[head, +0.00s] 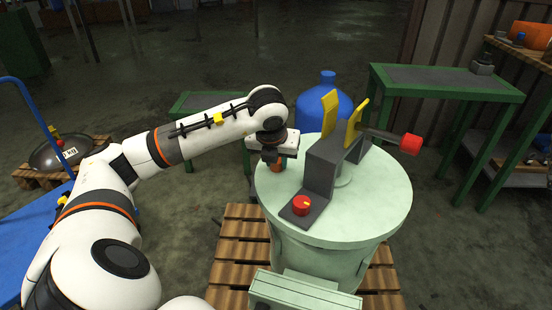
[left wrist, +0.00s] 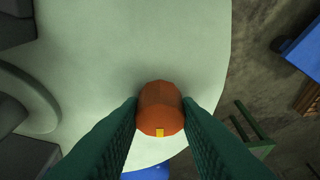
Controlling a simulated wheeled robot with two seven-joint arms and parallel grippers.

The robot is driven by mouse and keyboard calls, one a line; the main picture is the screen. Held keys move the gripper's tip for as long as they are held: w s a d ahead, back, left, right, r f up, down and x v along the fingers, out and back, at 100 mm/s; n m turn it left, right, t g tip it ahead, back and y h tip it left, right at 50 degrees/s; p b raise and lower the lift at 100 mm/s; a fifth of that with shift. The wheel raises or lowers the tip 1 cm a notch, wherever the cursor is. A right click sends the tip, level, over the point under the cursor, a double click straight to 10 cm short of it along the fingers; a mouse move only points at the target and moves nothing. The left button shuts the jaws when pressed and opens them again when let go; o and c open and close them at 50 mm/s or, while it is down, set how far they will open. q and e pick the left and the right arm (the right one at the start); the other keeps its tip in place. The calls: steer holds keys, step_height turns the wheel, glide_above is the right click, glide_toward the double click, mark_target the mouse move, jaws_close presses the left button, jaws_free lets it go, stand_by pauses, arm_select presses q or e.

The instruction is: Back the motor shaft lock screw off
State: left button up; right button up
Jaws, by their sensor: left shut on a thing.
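My left gripper (head: 272,159) points down at the left rim of the pale green drum lid (head: 375,200). It is shut on an orange faceted knob (head: 277,168), which looks like the lock screw. In the left wrist view the knob (left wrist: 160,108) sits between both green fingers (left wrist: 160,115), with a small yellow mark on its near edge. The fingers and wrist hide part of the knob in the head view. I cannot tell how far its thread is engaged. My right gripper is not in view.
A grey bracket (head: 322,165) with yellow plates (head: 354,122) and a red knob (head: 302,205) stands on the lid. A red-ended bar (head: 410,144) sticks out right. A blue bottle (head: 325,100) is behind; a green table (head: 440,82) stands back right. The drum is on a wooden pallet (head: 237,255).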

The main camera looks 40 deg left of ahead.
arm_select(q)
steer(key=o, duration=1)
steer(key=shift+c, duration=0.2)
steer(key=p+v, duration=0.2)
steer(key=v, duration=1)
steer(key=shift+p, duration=0.35)
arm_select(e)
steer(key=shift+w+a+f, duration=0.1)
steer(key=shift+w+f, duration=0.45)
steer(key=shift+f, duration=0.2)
arm_select(q)
steer(key=shift+w, duration=0.1)
